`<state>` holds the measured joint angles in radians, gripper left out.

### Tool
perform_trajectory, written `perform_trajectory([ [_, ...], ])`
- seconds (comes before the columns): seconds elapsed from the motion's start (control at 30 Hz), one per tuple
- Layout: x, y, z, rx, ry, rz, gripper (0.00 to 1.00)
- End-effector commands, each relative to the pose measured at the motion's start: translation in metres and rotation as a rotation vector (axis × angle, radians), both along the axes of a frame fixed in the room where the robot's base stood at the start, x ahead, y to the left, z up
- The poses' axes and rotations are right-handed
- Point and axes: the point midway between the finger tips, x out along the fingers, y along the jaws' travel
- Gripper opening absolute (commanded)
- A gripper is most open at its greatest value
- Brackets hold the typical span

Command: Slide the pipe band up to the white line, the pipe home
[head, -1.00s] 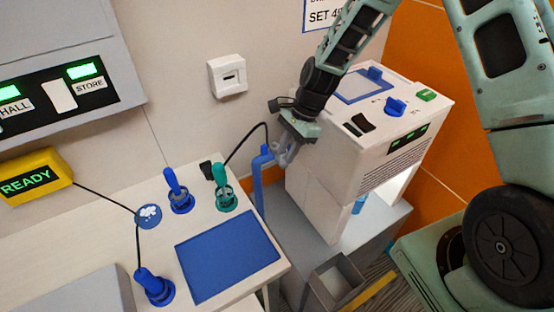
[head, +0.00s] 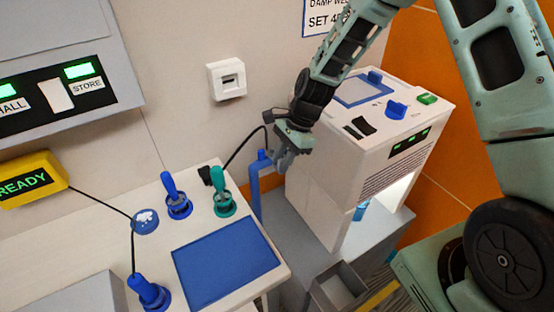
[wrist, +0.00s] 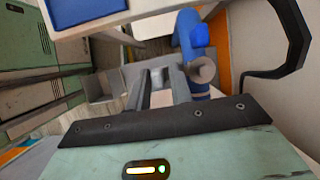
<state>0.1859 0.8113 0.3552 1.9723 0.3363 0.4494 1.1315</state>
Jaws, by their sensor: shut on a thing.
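The blue pipe (head: 255,190) stands upright between the table and the white machine, with its bent top beside my gripper (head: 281,162). In the wrist view the pipe (wrist: 190,40) lies just right of my gripper (wrist: 159,90), and a round greyish end (wrist: 203,71) shows on it. The fingers are close together, with a small pale patch between them. They are shut on a small part at the pipe's top, which I take for the pipe band; the fingers mostly hide it. I cannot make out the white line.
The white machine (head: 345,170) stands close to the right of my gripper. A white wall box (head: 227,80) is above left. The table holds a blue mat (head: 225,262), blue handles (head: 172,190) and a green one (head: 222,200). A grey open bin (head: 338,285) is below.

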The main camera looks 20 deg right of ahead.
Motion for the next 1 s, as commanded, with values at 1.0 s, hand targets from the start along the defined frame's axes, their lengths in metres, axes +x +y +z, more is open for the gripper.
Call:
perform_trajectory([
  [1.0, -0.002, -0.035, -0.017, -0.01, 0.021, 0.001, 0.0],
])
